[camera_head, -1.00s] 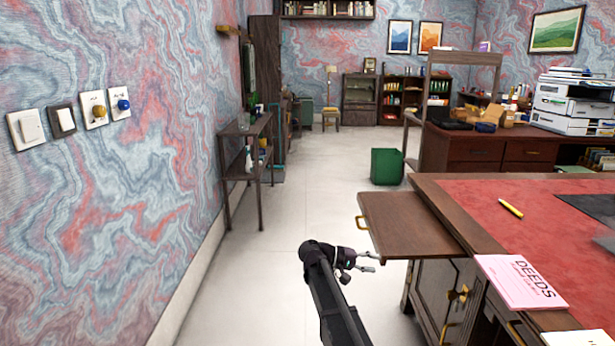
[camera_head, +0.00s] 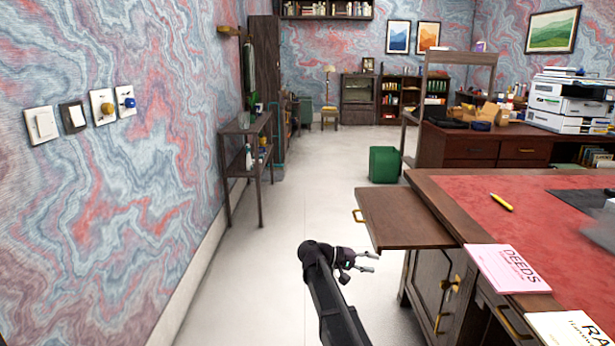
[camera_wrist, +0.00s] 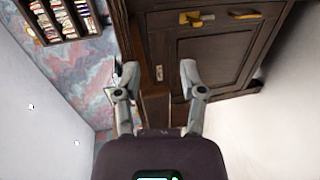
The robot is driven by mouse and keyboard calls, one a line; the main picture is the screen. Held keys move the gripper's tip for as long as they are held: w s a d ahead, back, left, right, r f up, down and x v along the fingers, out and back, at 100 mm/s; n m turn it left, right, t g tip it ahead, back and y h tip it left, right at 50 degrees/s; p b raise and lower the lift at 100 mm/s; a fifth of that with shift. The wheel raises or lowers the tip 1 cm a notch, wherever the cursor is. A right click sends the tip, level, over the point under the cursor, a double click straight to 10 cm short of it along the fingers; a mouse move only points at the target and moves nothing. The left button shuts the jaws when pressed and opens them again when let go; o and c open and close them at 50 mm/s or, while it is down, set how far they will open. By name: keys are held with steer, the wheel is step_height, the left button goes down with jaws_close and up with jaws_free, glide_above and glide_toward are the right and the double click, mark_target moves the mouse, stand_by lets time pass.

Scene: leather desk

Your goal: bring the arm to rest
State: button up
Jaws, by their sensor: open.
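My gripper (camera_head: 370,261) is open and empty in the head view. It is in front of the desk's pulled-out wooden leaf (camera_head: 400,218), a little below its front edge, over the pale floor. In the wrist view my gripper (camera_wrist: 157,80) shows two grey fingers spread wide with nothing between them. Beyond the fingers is dark wooden furniture with a panelled door (camera_wrist: 215,58) and brass fittings. I cannot tell from the picture how far the fingers are from the wood.
The desk's red leather top (camera_head: 455,195) holds a pink deeds booklet (camera_head: 507,268) and a yellow marker (camera_head: 501,202). A green bin (camera_head: 384,164) stands on the floor beyond. A narrow shelf table (camera_head: 246,160) stands along the left wall. The floor (camera_head: 305,200) between is clear.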

steer(key=s+d+f+y, duration=0.4)
steer(key=s+f+y, duration=0.3)
steer(key=s+f, duration=0.45)
steer(key=s+a+f+y, duration=0.2)
steer(key=s+a+y, duration=0.15)
steer(key=s, duration=0.35)
steer(key=s+a+f+y, duration=0.1)
steer(key=s+a+y, duration=0.1)
steer(key=s+y, duration=0.4)
step_height(320, 180, up, 34)
steer(key=s+p, duration=0.1)
steer(key=p, duration=3.3)
steer(key=shift+s+a+r+h+p, duration=0.15)
steer(key=shift+s+r+h+p, duration=0.1)
steer(key=shift+h+p, duration=0.15)
